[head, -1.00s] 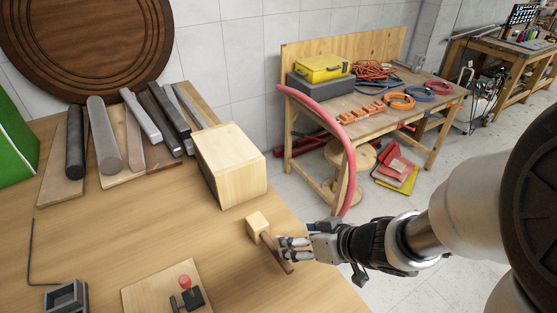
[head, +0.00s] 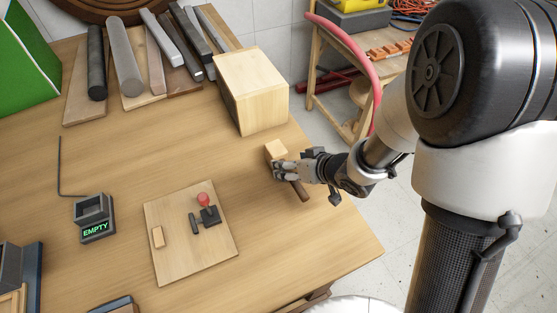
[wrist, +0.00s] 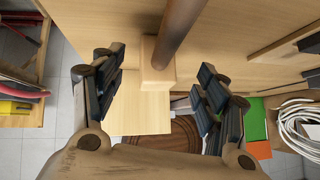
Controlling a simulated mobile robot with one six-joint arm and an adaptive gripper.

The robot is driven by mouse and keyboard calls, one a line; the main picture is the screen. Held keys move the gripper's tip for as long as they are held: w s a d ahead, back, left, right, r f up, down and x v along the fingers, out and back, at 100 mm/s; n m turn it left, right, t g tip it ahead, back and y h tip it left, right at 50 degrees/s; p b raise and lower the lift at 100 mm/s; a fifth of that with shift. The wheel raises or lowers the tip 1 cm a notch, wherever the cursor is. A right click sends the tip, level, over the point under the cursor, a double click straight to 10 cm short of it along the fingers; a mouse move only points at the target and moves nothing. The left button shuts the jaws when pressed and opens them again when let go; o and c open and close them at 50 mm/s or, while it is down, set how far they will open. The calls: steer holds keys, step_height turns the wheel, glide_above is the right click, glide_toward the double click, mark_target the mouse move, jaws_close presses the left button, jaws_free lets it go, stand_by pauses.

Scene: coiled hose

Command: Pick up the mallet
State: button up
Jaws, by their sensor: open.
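The mallet lies on the wooden workbench (head: 120,165) near its right edge, with a pale block head (head: 276,149) and a darker round handle (head: 300,191) pointing toward the edge. My gripper (head: 279,171) reaches in from the right and covers the part of the mallet where handle meets head. In the wrist view my open gripper (wrist: 160,88) has one finger on each side of the mallet head (wrist: 156,68), with gaps showing. The handle (wrist: 181,28) runs to the top of that view. I cannot tell the height of the fingers above the bench.
A large wooden box (head: 250,92) stands just behind the mallet. A board (head: 172,248) with a red-knobbed lever (head: 204,200) lies in front-left. A small device reading EMPTY (head: 95,219) and several bars (head: 127,70) are farther left. Bench between is clear.

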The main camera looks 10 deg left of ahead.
steer(key=b+x, duration=0.2)
steer(key=x, duration=0.2)
steer(key=shift+s+a+f, duration=0.1)
steer(key=shift+s+f, duration=0.05)
steer(key=shift+f, duration=0.05)
steer(key=shift+a, duration=0.1)
steer(key=shift+c, duration=0.6)
steer(key=shift+r, duration=0.1)
steer(key=c, duration=1.3)
steer(key=shift+r+p, duration=0.5)
steer(key=shift+r, duration=0.15)
jaws_close()
step_height(320, 180, up, 19)
steer(key=p, duration=1.1)
steer(key=shift+p, duration=0.3)
steer(key=shift+f, duration=0.15)
